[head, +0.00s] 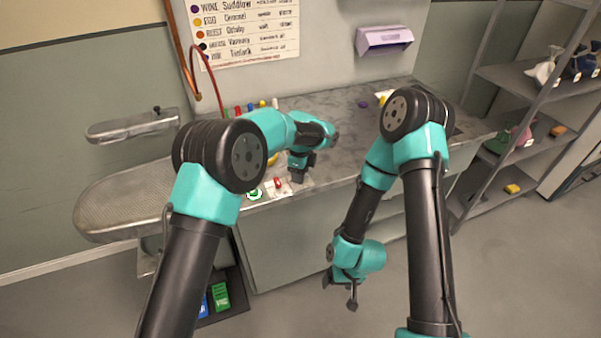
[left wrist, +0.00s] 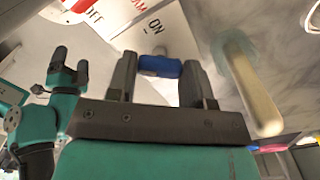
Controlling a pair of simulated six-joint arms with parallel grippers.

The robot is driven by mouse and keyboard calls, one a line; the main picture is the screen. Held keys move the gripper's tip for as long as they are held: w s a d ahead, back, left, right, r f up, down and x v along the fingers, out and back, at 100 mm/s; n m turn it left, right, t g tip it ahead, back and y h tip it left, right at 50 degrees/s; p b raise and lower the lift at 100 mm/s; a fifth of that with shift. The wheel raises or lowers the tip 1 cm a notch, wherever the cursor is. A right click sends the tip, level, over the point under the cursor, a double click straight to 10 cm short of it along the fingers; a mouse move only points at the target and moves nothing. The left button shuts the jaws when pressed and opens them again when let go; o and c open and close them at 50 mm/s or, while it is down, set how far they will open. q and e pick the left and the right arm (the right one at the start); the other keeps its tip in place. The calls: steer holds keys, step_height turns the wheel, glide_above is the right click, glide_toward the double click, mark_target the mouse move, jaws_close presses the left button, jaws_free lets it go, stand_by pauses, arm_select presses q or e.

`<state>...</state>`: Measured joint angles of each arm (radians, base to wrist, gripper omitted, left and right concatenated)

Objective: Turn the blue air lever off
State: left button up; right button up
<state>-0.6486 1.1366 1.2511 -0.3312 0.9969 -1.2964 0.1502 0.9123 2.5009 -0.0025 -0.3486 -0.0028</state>
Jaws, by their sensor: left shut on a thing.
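The blue air lever (left wrist: 160,66) shows in the left wrist view as a short blue handle lying crosswise between my left fingers. My left gripper (left wrist: 155,80) is shut on it, with a finger against each end. In the head view my left gripper (head: 298,176) points down at the front edge of the worktop and hides the lever. White plates with "ON" and "OFF" lettering lie beyond the lever in the wrist view. My right gripper (head: 340,294) hangs low in front of the cabinet, empty, its fingers apart.
A pale rod-like handle (left wrist: 252,88) stands close right in the wrist view. An ironing board (head: 115,205) is at left, shelves (head: 535,75) at right.

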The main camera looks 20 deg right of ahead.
arm_select(q)
steer(key=n, duration=0.4)
steer(key=shift+n, duration=2)
steer(key=o, duration=0.9)
steer(key=shift+r, duration=0.1)
step_height(320, 180, up, 17)
steer(key=shift+r, duration=0.15)
